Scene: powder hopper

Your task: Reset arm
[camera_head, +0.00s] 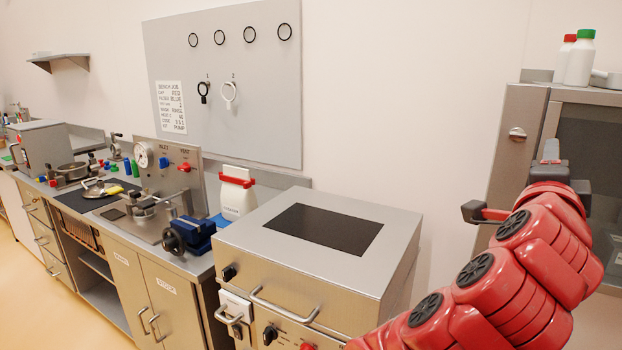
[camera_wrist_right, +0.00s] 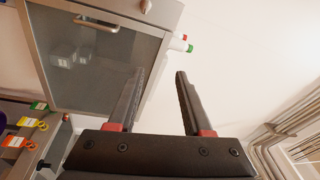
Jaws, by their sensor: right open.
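My right arm (camera_head: 500,265), red with black joint caps, comes in from the lower right of the head view and is raised. Its gripper (camera_head: 517,182) is in the air in front of the grey cabinet at the right. In the right wrist view the two dark fingers of this gripper (camera_wrist_right: 160,73) stand apart with nothing between them. They point toward the wall and the cabinet's glass door. My left gripper shows in neither view.
A steel box machine (camera_head: 380,222) with a dark window stands left of my right arm. The cabinet (camera_head: 520,130) carries white bottles (camera_head: 580,60) on top. A blue vise (camera_head: 190,234) and a white bag with a red clip (camera_head: 238,190) sit on the counter. A grey board (camera_head: 260,120) hangs behind.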

